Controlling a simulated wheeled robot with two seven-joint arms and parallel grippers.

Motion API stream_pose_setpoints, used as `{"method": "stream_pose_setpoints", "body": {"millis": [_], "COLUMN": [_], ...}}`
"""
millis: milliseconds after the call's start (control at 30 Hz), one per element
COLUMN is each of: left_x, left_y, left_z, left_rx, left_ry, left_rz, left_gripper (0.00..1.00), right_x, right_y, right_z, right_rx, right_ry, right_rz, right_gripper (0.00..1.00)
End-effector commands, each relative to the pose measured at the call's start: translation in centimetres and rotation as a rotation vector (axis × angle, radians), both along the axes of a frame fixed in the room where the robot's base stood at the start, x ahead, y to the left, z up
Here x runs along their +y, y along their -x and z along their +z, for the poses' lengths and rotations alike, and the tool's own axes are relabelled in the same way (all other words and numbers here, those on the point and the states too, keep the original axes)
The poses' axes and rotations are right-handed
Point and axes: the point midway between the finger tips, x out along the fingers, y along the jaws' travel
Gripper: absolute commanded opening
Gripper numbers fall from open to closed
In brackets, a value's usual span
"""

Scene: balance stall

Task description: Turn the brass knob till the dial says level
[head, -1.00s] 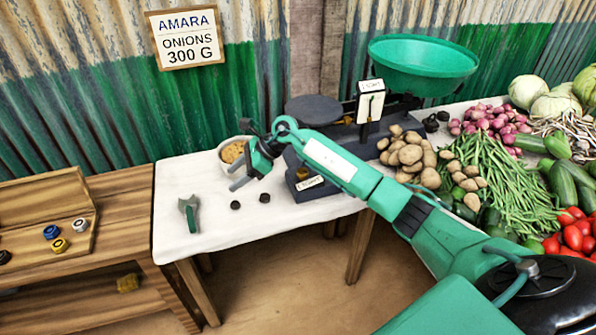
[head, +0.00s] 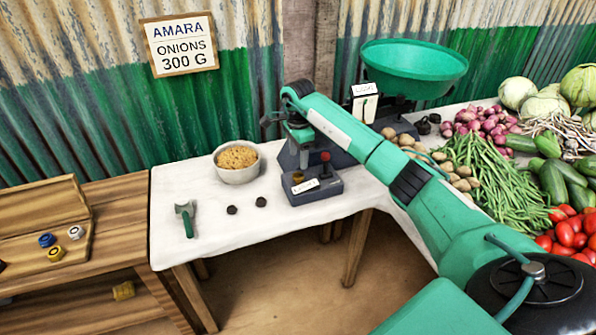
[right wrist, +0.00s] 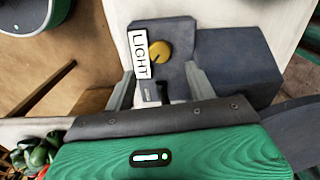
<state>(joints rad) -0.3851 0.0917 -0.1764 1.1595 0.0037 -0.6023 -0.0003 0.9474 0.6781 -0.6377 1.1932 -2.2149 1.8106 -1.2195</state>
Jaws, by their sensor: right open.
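The brass knob (head: 297,177) sits on the low front box of the dark scale, beside a white label plate (head: 305,186). In the right wrist view the knob (right wrist: 160,50) is a round brass disc with a dark mark, and the plate (right wrist: 140,55) reads LIGHT. The dial (head: 364,102) is a white upright face on the scale; its writing is too small to read.
A red-topped lever (head: 325,164) stands right of the knob. A grain bowl (head: 238,162), two small dark weights (head: 261,201) and a green-handled scoop (head: 187,217) are left on the white cloth. A green pan (head: 413,62) and vegetables lie right.

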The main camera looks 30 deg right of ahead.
Motion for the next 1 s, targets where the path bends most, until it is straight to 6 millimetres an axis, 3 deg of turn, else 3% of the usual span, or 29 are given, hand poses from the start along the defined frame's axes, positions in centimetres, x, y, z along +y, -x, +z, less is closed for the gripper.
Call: {"method": "stream_pose_setpoints", "body": {"millis": [100, 300, 500, 767, 1000], "left_x": [0.2, 0.5, 0.6, 0.6, 0.6], "left_y": [0.6, 1.1, 1.4, 1.5, 1.4], "left_z": [-0.3, -0.9, -1.2, -1.3, -1.2], "left_rx": [0.002, 0.000, 0.002, 0.003, 0.000], "left_ry": [-0.002, -0.004, -0.005, -0.005, -0.005], "left_rz": [-0.002, -0.003, -0.004, -0.004, -0.004], "left_gripper": [0.36, 0.36, 0.36, 0.36, 0.36], "right_x": [0.1, 0.1, 0.1, 0.1, 0.1], "right_y": [0.1, 0.0, 0.0, 0.0, 0.0], "right_z": [-2.6, -5.6, -6.9, -7.0, -7.0], "right_rx": [0.003, 0.002, 0.000, -0.001, -0.001], "right_ry": [-0.002, -0.001, -0.001, -0.001, -0.001], "right_rz": [0.001, 0.000, 0.001, 0.001, 0.001], "right_gripper": [0.56, 0.56, 0.56, 0.56, 0.11]}}
